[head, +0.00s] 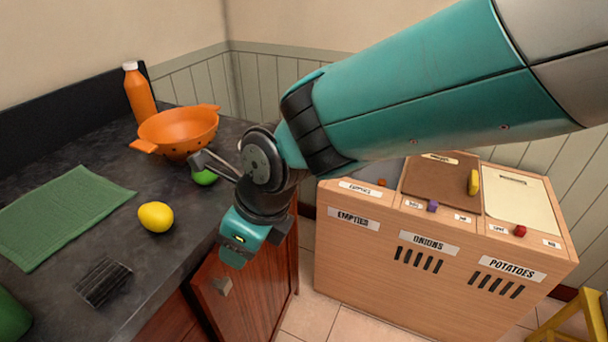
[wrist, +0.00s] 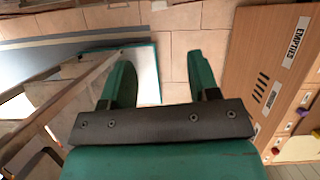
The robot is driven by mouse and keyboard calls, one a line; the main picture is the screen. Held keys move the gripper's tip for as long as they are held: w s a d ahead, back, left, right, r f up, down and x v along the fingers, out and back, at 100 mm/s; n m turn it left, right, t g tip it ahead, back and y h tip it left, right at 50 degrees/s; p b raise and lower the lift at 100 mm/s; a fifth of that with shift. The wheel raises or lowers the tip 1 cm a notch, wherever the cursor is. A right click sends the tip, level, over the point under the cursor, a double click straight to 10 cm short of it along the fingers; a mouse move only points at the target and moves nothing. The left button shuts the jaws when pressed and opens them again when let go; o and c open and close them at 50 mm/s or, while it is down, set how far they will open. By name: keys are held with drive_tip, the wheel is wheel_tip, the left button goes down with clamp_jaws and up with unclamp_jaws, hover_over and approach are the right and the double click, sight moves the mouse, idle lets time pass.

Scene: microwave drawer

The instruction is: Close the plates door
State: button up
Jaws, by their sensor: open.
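A slanted wooden panel (wrist: 75,72) lies left of the fingers.
The dark counter (head: 110,165) holds an orange colander (head: 178,130), a bottle (head: 139,95), a lemon (head: 155,217), a green fruit (head: 205,177) and a green cloth (head: 60,210). A wooden bin unit (head: 370,260) stands right, across a tiled floor gap (head: 306,318).

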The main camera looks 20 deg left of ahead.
drive_tip(key=shift+d+r, duration=0.25)
drive_tip(key=shift+r, duration=0.35)
